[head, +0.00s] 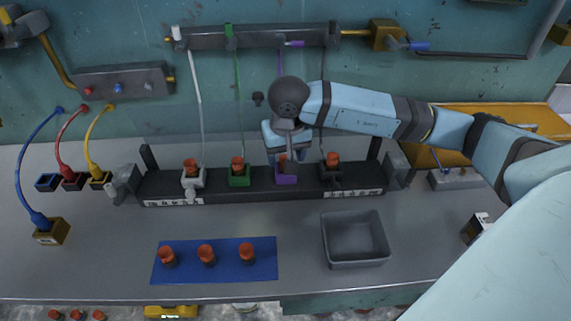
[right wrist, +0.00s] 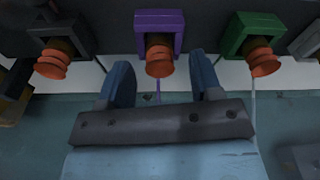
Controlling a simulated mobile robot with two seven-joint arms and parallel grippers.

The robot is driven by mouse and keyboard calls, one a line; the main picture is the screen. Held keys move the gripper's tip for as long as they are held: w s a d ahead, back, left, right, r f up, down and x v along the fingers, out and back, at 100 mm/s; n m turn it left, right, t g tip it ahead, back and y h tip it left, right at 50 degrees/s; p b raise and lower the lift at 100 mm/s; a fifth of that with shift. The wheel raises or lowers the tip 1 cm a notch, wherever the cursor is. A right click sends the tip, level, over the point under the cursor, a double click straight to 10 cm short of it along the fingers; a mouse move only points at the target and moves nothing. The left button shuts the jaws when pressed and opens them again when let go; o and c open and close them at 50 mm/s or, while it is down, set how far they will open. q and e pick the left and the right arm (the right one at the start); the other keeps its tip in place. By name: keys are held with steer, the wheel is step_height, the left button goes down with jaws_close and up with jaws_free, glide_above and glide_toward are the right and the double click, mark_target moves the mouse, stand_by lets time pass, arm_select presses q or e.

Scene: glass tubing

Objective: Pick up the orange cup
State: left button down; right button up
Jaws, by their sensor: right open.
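Several orange cups are in view. One orange cup (right wrist: 159,62) sits in the purple holder (right wrist: 160,22), and the same holder (head: 286,179) shows on the dark rack in the head view. My right gripper (head: 284,158) is over this holder and largely covers its cup there. In the right wrist view my right gripper (right wrist: 162,74) is open, its two blue fingers to either side of that cup with gaps. I cannot tell how deep the fingers reach. Other orange cups sit in the white holder (head: 192,180), green holder (head: 239,181) and black holder (head: 331,175). My left gripper is not seen.
Three orange-topped cups stand on a blue mat (head: 226,275) at the front. An empty grey bin (head: 340,255) is to its right. Thin tubes run from the rack (head: 170,187) up to a wall bar (head: 260,38). Coloured cables hang at the left. The bench between mat and rack is clear.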

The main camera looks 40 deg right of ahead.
steer(key=shift+w+f, duration=0.1)
steer(key=shift+f, duration=0.75)
steer(key=c, duration=1)
steer(key=shift+r, duration=0.1)
